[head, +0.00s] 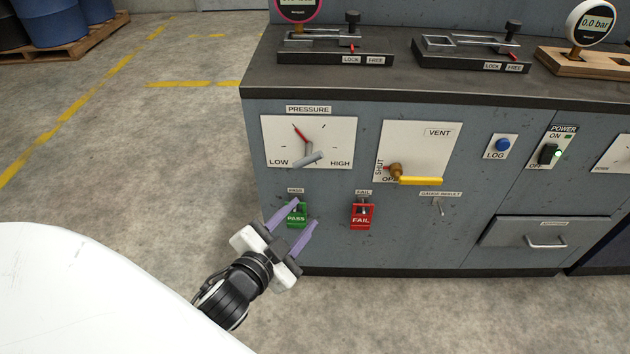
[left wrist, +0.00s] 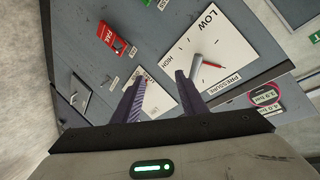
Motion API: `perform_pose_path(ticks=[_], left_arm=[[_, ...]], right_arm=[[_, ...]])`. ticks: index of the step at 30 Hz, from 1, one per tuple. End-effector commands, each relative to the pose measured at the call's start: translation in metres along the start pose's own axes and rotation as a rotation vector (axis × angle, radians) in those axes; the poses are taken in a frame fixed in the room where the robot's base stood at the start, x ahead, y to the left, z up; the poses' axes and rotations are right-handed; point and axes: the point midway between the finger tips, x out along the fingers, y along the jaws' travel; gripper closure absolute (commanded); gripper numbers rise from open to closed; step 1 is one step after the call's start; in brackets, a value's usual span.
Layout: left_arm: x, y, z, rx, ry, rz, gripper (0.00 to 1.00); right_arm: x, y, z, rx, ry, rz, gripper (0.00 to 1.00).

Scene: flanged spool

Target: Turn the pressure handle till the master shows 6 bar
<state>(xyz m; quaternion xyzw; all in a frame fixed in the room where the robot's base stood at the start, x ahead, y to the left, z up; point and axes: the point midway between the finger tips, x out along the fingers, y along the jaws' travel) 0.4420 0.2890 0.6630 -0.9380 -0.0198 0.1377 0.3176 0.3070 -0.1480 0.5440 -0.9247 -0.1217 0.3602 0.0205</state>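The pressure handle (head: 308,158) is a grey lever with a red pointer on a white LOW–HIGH plate (head: 340,135). The pointer leans up and left, on the LOW side. The left wrist view also shows the handle (left wrist: 196,72), beyond my fingers. My left gripper (head: 306,213) is open and empty, below the pressure plate and in front of the green PASS tag (head: 296,219). Its fingers are apart from the handle. A white-rimmed gauge (head: 597,24) reads 0.0 bar; a pink-rimmed gauge (head: 296,8) is cut off at the top. I cannot tell which is the master. My right gripper is out of view.
The yellow vent handle (head: 420,181) lies level by the OPEN label. A red FAIL tag (head: 361,216), blue LOG button (head: 502,145) and power switch (head: 549,153) are on the same front. Clamps stand on the worktop (head: 400,85).

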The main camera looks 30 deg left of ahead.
Motion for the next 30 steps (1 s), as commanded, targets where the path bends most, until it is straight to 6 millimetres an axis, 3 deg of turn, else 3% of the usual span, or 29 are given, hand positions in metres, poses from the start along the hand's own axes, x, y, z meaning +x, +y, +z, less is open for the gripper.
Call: perform_pose_path(ticks=[1,4,9,14,24,30], left_arm=[[0.012,-0.009,0.006,0.067,0.039,-0.065,0.61],[0.020,-0.036,-0.003,0.186,0.088,-0.161,0.61],[0.026,-0.058,-0.014,0.280,0.119,-0.231,0.61],[0.046,-0.066,-0.020,0.288,0.123,-0.236,0.61],[0.104,-0.076,-0.027,0.285,0.120,-0.232,0.61],[0.120,-0.080,-0.029,0.284,0.118,-0.231,0.61]], right_arm=[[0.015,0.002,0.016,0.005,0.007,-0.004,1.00],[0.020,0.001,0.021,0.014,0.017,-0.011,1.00],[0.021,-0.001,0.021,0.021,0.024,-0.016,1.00],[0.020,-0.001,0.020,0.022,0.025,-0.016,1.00],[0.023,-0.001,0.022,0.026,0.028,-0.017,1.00],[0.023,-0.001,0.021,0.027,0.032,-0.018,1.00]])
